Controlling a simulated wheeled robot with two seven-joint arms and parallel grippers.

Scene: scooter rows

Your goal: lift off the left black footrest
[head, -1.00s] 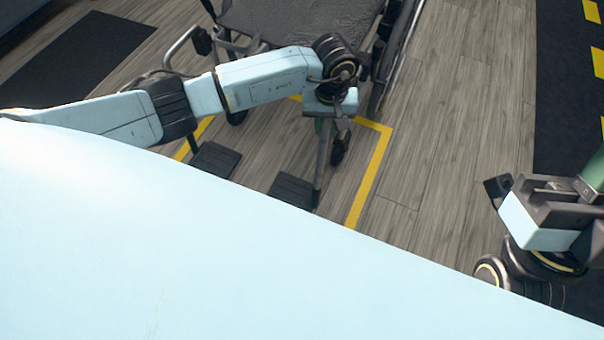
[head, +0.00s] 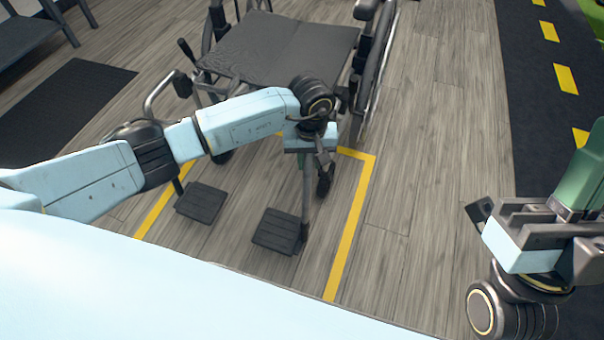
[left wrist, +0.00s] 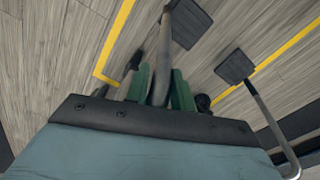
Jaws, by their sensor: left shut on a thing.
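The wheelchair (head: 280,48) faces me in the head view, with two black footrests at its front. My left gripper (head: 304,160) is shut on the grey post of the left black footrest (head: 277,231), the one on the picture's right. In the left wrist view its green fingers (left wrist: 160,78) press on both sides of that post, and the footrest plate (left wrist: 188,22) shows beyond. The post's upper joint is hidden behind my gripper, so I cannot tell whether it is attached. My right gripper (head: 560,215) is away at the right edge, and its finger gap is unclear.
The other footrest (head: 202,203) is close on the left, on its own bent tube. A yellow floor line (head: 352,225) frames the wheelchair's front. A dark mat (head: 65,108) lies at left. The wooden floor right of the line is clear.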

